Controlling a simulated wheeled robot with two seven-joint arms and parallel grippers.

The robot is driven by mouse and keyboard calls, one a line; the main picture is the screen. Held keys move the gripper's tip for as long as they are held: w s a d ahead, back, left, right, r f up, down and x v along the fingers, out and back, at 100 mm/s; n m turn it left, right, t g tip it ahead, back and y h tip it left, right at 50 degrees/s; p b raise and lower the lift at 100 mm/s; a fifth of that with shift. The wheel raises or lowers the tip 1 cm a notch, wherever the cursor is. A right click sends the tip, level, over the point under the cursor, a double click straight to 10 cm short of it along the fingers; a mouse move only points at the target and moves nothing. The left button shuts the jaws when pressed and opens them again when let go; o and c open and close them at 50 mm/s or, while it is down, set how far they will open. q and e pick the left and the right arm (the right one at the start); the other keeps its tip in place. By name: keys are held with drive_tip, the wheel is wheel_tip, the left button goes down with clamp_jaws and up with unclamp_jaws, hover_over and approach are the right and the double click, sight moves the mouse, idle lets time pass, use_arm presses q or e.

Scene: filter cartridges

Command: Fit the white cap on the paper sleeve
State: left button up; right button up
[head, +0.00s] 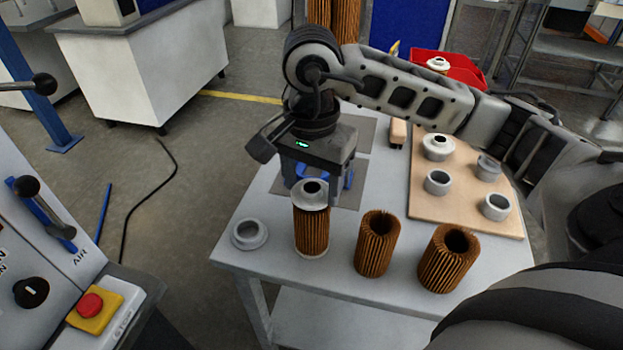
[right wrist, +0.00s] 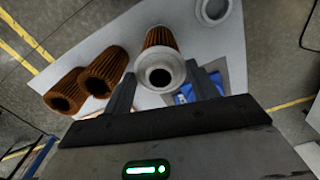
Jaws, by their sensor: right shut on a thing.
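A white cap (head: 311,193) with a dark central hole sits at the top end of an upright brown pleated paper sleeve (head: 311,232), in line with it. Whether it is fully seated I cannot tell. My right gripper (head: 320,183) reaches over from behind and is shut on the cap. In the right wrist view the cap (right wrist: 160,72) lies between the two dark fingers of the right gripper (right wrist: 164,82), with the sleeve (right wrist: 160,38) beyond it. A pale rim shows at the sleeve's bottom in the head view. My left gripper is not in view.
Two more brown sleeves (head: 378,245) (head: 448,260) stand close to the right on the grey table (head: 262,200). A loose white flanged ring (head: 249,234) lies to the left. A wooden board (head: 462,185) with several pale caps is at the right, a red bin (head: 470,72) behind.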

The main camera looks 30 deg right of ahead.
use_arm(q)
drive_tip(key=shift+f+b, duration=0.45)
drive_tip(key=shift+b, duration=0.25)
use_arm(e)
drive_tip(key=shift+f, duration=0.7)
drive_tip(key=o, duration=1)
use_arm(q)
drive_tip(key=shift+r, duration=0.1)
use_arm(e)
drive_tip(key=shift+r, duration=0.35)
use_arm(q)
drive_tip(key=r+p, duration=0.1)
drive_tip(key=p, duration=0.2)
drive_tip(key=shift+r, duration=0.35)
use_arm(e)
wheel_tip(320, 180, up, 15)
drive_tip(key=shift+r, duration=0.15)
